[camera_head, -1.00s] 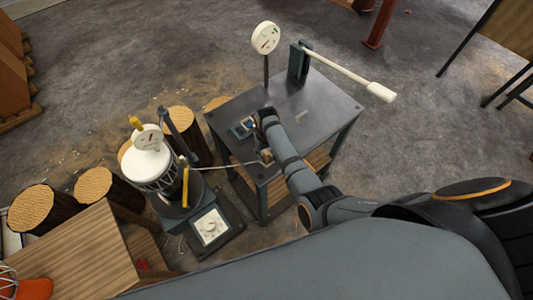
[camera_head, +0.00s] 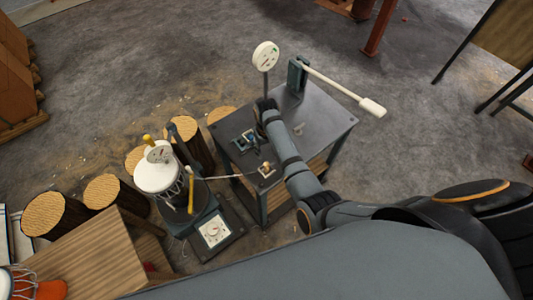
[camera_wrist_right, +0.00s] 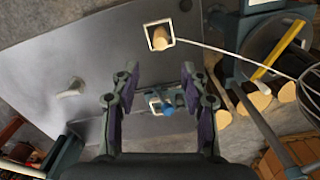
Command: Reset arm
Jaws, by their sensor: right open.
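My right gripper (camera_head: 263,106) is over the dark metal table (camera_head: 320,118), and its fingers are mostly hidden in the head view. In the right wrist view it (camera_wrist_right: 158,82) is open, with nothing between its fingertips. A small device with a blue part (camera_wrist_right: 165,103) sits on the table beyond the fingers; it also shows left of my wrist in the head view (camera_head: 244,141). A pale square frame around a tan peg (camera_wrist_right: 159,36) lies apart from the gripper. My left gripper is not in view.
A round gauge (camera_head: 265,56) and a white-handled lever (camera_head: 345,93) stand at the table's far side. A goblet drum (camera_head: 158,178) on a stand is left of the table, with a cord running between them. Log stumps (camera_head: 102,192) and a wooden bench (camera_head: 85,262) are further left.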

